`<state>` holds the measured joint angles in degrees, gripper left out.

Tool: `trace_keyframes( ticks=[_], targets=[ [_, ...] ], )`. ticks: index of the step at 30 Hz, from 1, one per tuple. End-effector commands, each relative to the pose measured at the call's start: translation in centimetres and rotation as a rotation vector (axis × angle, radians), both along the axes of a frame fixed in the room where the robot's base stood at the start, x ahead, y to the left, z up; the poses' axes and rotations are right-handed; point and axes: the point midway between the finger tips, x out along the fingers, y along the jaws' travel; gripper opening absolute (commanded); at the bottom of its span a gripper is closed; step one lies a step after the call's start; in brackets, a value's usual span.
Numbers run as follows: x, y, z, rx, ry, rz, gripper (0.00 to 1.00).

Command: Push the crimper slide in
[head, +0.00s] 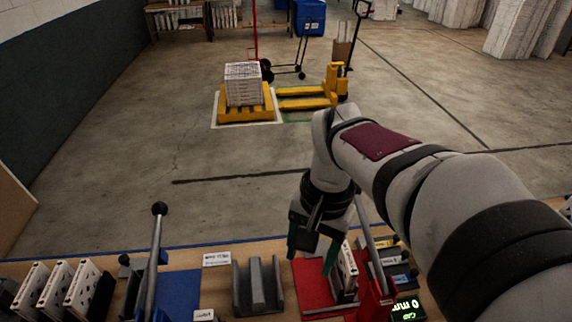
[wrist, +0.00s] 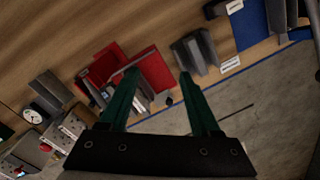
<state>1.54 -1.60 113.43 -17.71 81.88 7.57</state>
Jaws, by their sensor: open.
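The red crimper (head: 312,285) stands on the bench at the lower right in the head view, with a grey lever beside it. A white slotted filter (head: 347,272) stands upright on its red base. In the wrist view red parts of the crimper (wrist: 153,66) show beside and behind the left finger. I cannot clearly tell the slide from the rest of the red body. My gripper (head: 313,245) has two green fingers, apart and empty, pointing down above the crimper. The fingers also show in the wrist view (wrist: 160,75). Part of the crimper is hidden by the left finger there.
A grey channelled holder (head: 257,287) stands left of the crimper. A blue station (head: 178,293) with a tall black-knobbed lever (head: 156,252) is farther left, then several white filters (head: 58,286). A small green-lit display (head: 408,309) is at the lower right.

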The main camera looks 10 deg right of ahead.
Motion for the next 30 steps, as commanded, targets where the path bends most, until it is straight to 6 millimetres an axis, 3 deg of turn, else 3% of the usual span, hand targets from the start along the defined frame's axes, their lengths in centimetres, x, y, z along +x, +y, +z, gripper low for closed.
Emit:
trace_keyframes(
  ticks=[8, 10, 11, 14, 16, 19, 23, 26, 30],
  targets=[
    [-0.2, 0.0, 0.0, 0.001, 0.000, 0.002, 0.64],
    [0.6, -0.1, 0.0, -0.002, 0.001, -0.004, 0.64],
    [1.7, -0.3, -0.1, -0.007, 0.002, -0.011, 0.64],
    [8.2, -1.7, -1.3, -0.032, 0.006, -0.060, 0.64],
    [12.9, -2.9, -2.9, -0.054, 0.005, -0.100, 0.64],
    [17.7, -4.5, -5.6, -0.079, 0.003, -0.148, 0.64],
    [20.3, -5.4, -7.7, -0.094, -0.002, -0.179, 0.64],
    [20.5, -5.5, -9.2, -0.096, 0.000, -0.182, 0.64],
    [20.3, -5.5, -13.0, -0.095, 0.002, -0.180, 0.64]
  ],
)
